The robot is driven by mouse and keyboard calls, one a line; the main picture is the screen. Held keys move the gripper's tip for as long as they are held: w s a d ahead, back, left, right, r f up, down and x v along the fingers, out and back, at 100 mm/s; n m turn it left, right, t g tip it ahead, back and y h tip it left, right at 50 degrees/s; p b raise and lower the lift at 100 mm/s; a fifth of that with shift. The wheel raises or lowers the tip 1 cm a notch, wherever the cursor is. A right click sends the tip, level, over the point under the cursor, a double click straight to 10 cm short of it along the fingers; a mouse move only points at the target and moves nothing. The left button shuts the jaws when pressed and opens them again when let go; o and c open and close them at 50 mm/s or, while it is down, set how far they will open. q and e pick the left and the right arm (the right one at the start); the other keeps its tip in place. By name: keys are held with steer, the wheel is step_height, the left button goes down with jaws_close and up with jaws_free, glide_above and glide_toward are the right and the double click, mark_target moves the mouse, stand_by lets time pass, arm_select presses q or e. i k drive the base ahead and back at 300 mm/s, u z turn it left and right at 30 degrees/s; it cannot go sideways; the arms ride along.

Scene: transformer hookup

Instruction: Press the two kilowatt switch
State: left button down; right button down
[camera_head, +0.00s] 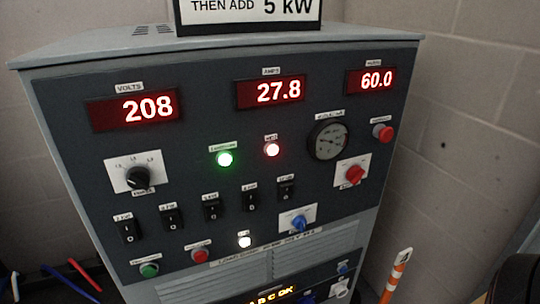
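A dark grey panel (80,165) on a cabinet carries a slanting row of several black rocker switches, each under a small white label. The leftmost switch (127,230) is lowest in the picture. To its right are the second switch (172,218), the middle switch (211,208), the fourth switch (250,199) and the rightmost switch (287,190). The labels are too small to read surely, so I cannot tell which is the two kilowatt switch. Neither of my grippers is in view.
Red displays read 208 volts (135,109), 27.8 amps (271,92) and 60.0 (370,81). A sign (250,12) on top reads "THEN ADD 5 kW". Green (149,270) and red (201,255) buttons sit below the switches. An orange-white post (396,272) stands right; cables (80,280) lie left.

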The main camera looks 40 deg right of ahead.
mark_target(128, 232)
steer(key=u, duration=1.5)
steer(key=k, duration=0.35)
steer(key=z, duration=0.8)
